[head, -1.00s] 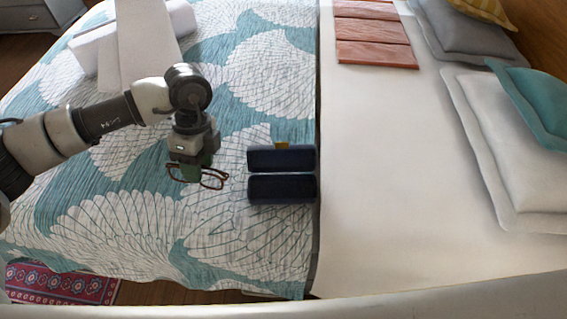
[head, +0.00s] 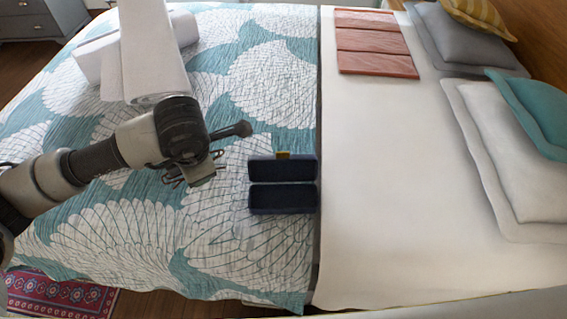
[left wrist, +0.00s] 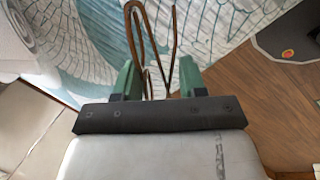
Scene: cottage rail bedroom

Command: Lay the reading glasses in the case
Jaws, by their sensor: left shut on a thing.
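The reading glasses, with thin brown frames, show in the left wrist view (left wrist: 132,35), held between the green fingers of my left gripper (left wrist: 158,76). My right gripper is not in view.
A patterned teal and white quilt (head: 120,225) covers the left of the bed. White rolled towels (head: 155,70) lie at the back left. The white sheet (head: 400,200) right of the case is clear.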

